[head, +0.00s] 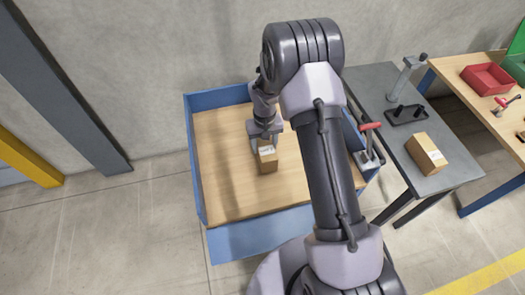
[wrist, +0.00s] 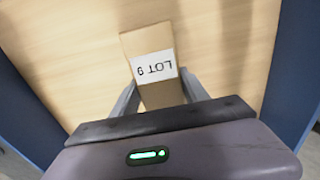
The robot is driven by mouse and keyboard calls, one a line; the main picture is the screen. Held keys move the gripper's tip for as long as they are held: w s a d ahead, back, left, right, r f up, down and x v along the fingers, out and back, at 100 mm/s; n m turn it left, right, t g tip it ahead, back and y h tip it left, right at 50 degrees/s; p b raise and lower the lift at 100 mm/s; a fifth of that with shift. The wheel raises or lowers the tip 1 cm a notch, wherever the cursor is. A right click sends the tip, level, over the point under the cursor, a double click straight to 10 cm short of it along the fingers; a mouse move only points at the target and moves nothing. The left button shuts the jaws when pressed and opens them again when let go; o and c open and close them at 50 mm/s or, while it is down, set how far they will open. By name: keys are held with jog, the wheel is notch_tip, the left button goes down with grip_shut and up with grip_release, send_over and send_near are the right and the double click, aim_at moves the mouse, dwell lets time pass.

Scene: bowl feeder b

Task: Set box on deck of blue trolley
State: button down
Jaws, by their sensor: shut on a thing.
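My gripper (head: 266,142) is shut on a small brown cardboard box (head: 268,166), with one finger on each side of it. In the wrist view the box (wrist: 147,43) has a white label reading LOT 9, upside down there, and the gripper (wrist: 160,88) covers its near end. The box is over the wooden deck (head: 230,185) of the blue trolley, near its middle. I cannot tell whether its underside touches the deck. The deck (wrist: 60,50) around the box is bare. My arm hides part of the trolley's right side.
Low blue walls (head: 194,165) edge the deck. At right, a grey table (head: 445,178) bears another cardboard box (head: 426,153) and a dark fixture (head: 407,115). A red-handled clamp (head: 370,145) stands by the trolley's right edge. A wooden bench farther right holds a red bin (head: 490,79).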

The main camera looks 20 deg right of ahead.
jog(key=shift+w+a+f+b, duration=0.15)
jog(key=shift+f+b, duration=0.3)
jog(key=shift+f, duration=0.45)
jog(key=shift+w+a+f+b, duration=0.15)
jog(key=shift+f+b, duration=0.25)
jog(key=shift+f, duration=0.45)
jog(key=shift+f, duration=0.25)
jog(key=c, duration=0.6)
grip_release()
jog(key=shift+r, duration=0.1)
jog(key=shift+d+r, duration=0.1)
